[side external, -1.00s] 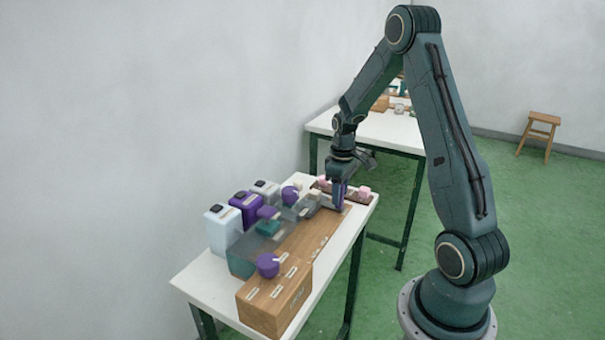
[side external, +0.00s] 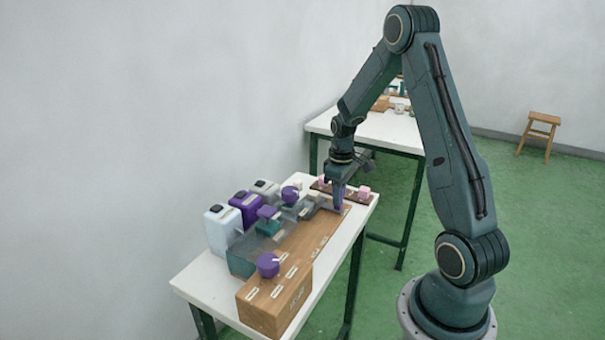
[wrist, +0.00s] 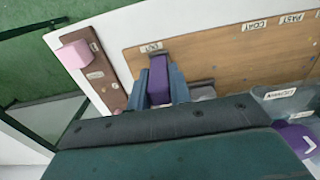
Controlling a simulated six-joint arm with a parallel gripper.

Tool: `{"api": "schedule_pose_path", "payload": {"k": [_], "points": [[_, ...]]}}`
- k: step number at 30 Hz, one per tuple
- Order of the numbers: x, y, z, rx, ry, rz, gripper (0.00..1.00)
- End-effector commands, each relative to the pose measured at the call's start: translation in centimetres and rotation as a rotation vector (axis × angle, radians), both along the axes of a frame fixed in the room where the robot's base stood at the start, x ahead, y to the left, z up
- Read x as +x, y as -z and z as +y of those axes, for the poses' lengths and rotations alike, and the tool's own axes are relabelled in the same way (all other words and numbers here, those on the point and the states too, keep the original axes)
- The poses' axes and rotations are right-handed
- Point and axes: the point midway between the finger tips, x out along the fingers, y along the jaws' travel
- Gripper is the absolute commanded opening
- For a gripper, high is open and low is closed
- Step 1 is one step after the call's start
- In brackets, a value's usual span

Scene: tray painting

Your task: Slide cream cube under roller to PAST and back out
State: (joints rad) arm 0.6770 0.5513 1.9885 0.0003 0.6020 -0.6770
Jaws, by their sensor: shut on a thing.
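My gripper (wrist: 158,90) is shut on an upright purple block (wrist: 158,76) at the OUT label of the wooden track (wrist: 225,62). In the side external view my gripper (side external: 338,196) is low at the far end of the track (side external: 318,232). A small pale block (side external: 309,186) sits just left of my gripper; I cannot tell whether it is the cream cube. I cannot clearly make out the roller among the grey and teal parts beside the track. The PAST label (wrist: 291,19) lies farther along the track, beyond COAT (wrist: 254,25).
A brown strip (wrist: 107,75) with a pink cube (wrist: 73,55) lies beyond the track's end. Purple, white and grey containers (side external: 243,206) stand along the left. The track's middle is bare.

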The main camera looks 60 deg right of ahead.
Motion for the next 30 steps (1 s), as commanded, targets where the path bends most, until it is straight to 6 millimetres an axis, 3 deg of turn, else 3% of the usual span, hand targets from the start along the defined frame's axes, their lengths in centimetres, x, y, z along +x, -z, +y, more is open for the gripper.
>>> {"api": "schedule_pose_path", "payload": {"k": [8, 21, 30], "points": [[0.1, -0.1, 4.2, 0.0, -0.006, -0.001, 0.0], [0.0, -0.1, 13.7, 0.0, -0.007, -0.001, 0.0], [0.1, -0.1, 17.6, 0.0, -0.004, -0.002, 0.0]]}}
